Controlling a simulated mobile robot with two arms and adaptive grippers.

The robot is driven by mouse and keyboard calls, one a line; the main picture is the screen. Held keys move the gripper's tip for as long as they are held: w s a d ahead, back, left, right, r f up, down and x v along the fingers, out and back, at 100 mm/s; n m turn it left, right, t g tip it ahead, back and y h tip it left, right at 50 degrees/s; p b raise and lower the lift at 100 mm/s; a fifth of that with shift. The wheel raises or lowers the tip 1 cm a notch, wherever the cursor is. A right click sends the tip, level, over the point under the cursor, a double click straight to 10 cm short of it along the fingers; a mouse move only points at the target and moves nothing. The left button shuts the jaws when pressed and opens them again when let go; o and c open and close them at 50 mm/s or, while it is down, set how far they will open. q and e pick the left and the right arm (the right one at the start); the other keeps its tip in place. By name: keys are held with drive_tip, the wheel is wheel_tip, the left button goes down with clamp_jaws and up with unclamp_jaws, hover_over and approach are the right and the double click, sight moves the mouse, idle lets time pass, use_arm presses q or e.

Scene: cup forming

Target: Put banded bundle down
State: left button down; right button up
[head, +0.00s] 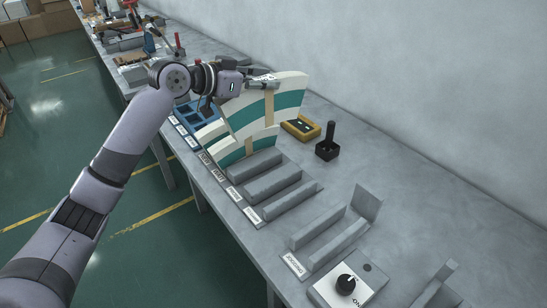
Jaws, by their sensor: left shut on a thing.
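My left gripper (264,83) is shut on the top edge of a banded bundle (288,99). The bundle is a curved, fan-shaped stack, cream with a teal stripe and a tan band around its middle. It is held upright, over the left part of the grey slotted holders. A second, similar banded bundle (230,154) stands just in front of and below it, at the holders. The two overlap in the picture, and I cannot tell whether they touch. The lower edge of the held bundle is partly hidden. My right gripper is not in view.
Empty grey holders (272,182) with labels line the bench. Another holder (331,240) stands nearer, beside a control box with a black knob (345,284). Blue bins (190,117) are at left.

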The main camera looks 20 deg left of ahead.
use_arm(q)
hover_over(262, 131)
drive_tip(key=w, duration=0.2)
drive_tip(key=f, duration=0.6)
drive_tip(key=shift+a+f, duration=0.1)
drive_tip(key=shift+a, duration=0.3)
wheel_tip(262, 131, down, 4)
drive_tip(key=shift+w+d, duration=0.1)
drive_tip(key=shift+d, duration=0.05)
wheel_tip(262, 131, down, 3)
drive_tip(key=shift+r+p, duration=0.15)
drive_tip(key=shift+p, duration=0.15)
drive_tip(key=shift+f, duration=0.55)
wheel_tip(262, 131, down, 4)
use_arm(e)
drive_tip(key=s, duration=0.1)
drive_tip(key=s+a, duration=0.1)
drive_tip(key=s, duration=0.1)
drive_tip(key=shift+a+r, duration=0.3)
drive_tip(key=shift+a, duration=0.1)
